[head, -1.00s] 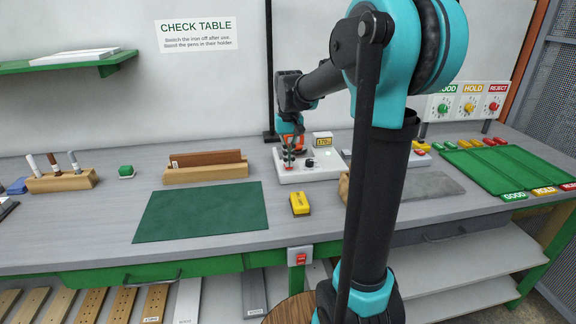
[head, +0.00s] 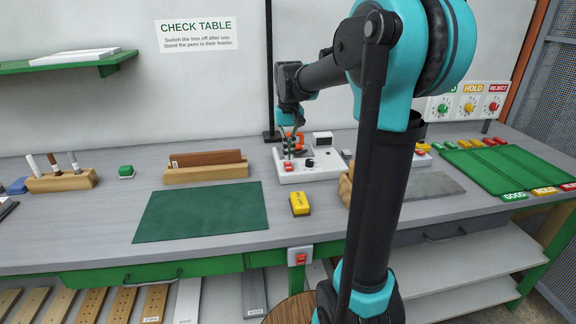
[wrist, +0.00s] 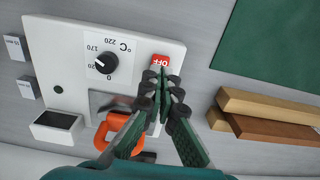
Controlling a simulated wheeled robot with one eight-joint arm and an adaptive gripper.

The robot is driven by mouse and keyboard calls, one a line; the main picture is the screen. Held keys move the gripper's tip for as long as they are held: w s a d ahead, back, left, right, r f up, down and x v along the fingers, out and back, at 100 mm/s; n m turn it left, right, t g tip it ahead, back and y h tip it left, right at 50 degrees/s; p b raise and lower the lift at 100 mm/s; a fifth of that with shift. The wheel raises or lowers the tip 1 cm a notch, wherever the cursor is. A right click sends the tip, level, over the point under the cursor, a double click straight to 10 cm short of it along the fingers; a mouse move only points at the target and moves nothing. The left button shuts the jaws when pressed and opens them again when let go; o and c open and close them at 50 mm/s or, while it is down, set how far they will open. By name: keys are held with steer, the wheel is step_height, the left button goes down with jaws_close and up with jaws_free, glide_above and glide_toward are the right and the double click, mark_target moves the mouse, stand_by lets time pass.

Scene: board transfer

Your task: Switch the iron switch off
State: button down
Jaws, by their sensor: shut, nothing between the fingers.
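The white iron station (head: 318,173) stands at the back of the table, right of the green mat. Its red switch (head: 288,168) is at the front left and shows "OFF" in the wrist view (wrist: 161,61). The temperature knob (wrist: 105,63) is beside it. The station's display (head: 322,139) is dark, also in the wrist view (wrist: 55,122). The orange-handled iron (wrist: 118,135) sits behind the switch. My gripper (head: 291,153) is shut and empty over the station. In the wrist view its fingertips (wrist: 163,84) are close to the switch; contact cannot be told.
A wooden rack with boards (head: 206,172) and a green mat (head: 200,212) lie to the left. A yellow box (head: 300,204) lies in front of the station. Another red switch (head: 300,259) is on the table's front edge. Green trays (head: 500,168) lie at the right.

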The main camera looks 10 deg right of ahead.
mark_target(289, 167)
steer(key=shift+r, duration=1.95)
